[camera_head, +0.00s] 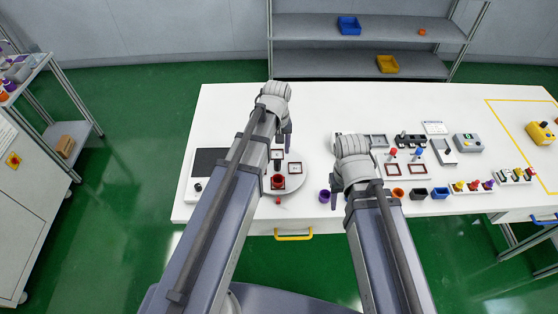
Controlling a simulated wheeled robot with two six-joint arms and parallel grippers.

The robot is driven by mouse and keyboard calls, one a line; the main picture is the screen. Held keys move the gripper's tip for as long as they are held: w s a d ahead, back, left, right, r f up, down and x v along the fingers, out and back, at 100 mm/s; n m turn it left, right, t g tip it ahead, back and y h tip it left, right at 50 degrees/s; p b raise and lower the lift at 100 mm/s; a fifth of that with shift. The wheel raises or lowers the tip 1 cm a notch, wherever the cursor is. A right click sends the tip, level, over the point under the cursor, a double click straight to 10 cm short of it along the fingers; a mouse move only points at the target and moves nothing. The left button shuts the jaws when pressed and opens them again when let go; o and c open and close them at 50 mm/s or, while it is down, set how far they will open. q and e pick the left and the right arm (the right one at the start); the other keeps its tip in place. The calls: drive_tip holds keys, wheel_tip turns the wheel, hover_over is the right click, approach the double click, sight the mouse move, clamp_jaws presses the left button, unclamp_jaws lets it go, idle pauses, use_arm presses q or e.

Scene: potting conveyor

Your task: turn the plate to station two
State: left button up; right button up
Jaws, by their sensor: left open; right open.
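The round light grey plate (298,183) lies on the white table near its front edge, partly hidden behind my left arm. It carries small dark square frames, one of them (295,168) at its right side, and a red block-like piece (278,182) towards its front. A small red mark (278,199) shows just in front of the plate. My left gripper (287,147) is open, above the far side of the plate; I cannot tell whether it touches anything. My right gripper (334,200) is open, right of the plate and close to a purple cup (324,196).
A dark flat panel (208,161) lies left of the plate. Right of my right gripper stand trays, red and blue-topped pieces (419,154), small bins (440,193) and a row of coloured knobs (473,186). The back of the table (390,105) is clear.

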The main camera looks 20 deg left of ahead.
sight(278, 161)
use_arm(q)
wheel_tip(278, 161, down, 7)
drive_tip(key=b, duration=0.6)
drive_tip(key=shift+f+b, duration=0.15)
drive_tip(key=shift+b, duration=0.25)
clamp_jaws()
idle(0.9)
